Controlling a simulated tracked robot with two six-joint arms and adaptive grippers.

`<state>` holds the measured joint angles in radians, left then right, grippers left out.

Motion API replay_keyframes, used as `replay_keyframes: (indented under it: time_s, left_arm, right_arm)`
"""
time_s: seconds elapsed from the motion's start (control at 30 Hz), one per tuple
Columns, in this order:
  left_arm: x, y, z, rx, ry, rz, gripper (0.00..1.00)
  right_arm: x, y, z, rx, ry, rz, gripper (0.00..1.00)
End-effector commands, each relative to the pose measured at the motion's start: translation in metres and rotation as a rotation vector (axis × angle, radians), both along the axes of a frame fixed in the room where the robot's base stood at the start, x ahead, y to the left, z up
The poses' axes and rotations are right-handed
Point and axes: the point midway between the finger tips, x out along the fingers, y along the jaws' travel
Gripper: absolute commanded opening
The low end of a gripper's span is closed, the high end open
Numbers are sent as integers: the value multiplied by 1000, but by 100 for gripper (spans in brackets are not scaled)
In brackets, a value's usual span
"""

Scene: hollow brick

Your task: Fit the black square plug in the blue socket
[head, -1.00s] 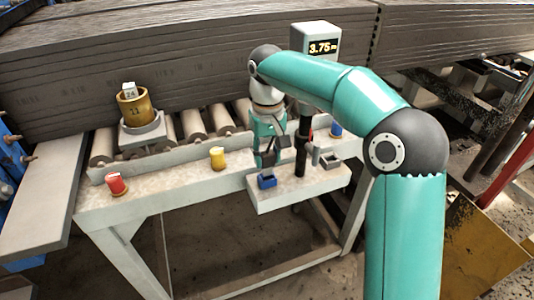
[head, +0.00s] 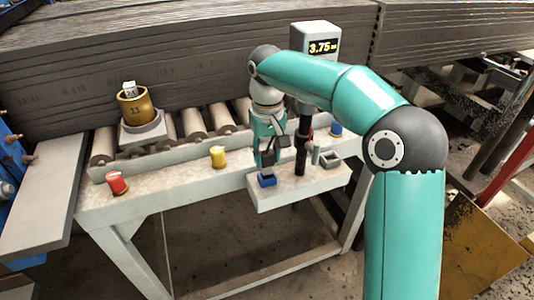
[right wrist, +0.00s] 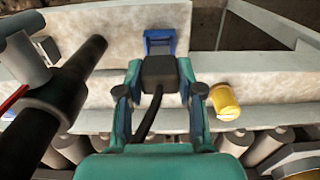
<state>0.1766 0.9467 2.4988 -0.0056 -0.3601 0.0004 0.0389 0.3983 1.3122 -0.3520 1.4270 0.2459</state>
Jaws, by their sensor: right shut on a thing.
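The black square plug (right wrist: 159,72) is between the fingers of my right gripper (right wrist: 160,80), with a black cable trailing back from it. The blue socket (right wrist: 160,40) lies just beyond the plug in the right wrist view and is partly hidden behind it. In the head view, the blue socket (head: 267,181) sits at the front left of a pale raised shelf, with my right gripper (head: 266,163) just above and behind it. Whether plug and socket touch, I cannot tell. My left gripper is not in view.
A black post (head: 301,150) stands close right of the gripper, below a display reading 3.75 (head: 321,46). A grey socket (head: 330,158) is further right on the shelf (head: 300,190). Yellow (head: 218,157) and red (head: 117,183) cylinders stand to the left.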

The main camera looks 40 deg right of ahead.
Motion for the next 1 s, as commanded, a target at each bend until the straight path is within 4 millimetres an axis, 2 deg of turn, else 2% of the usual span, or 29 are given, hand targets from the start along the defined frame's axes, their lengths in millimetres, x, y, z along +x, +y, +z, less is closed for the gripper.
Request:
replay_keyframes:
  time_s: [1.0]
  left_arm:
    - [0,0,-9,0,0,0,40]
  right_arm:
    - [0,-1,-15,0,-1,-2,2]
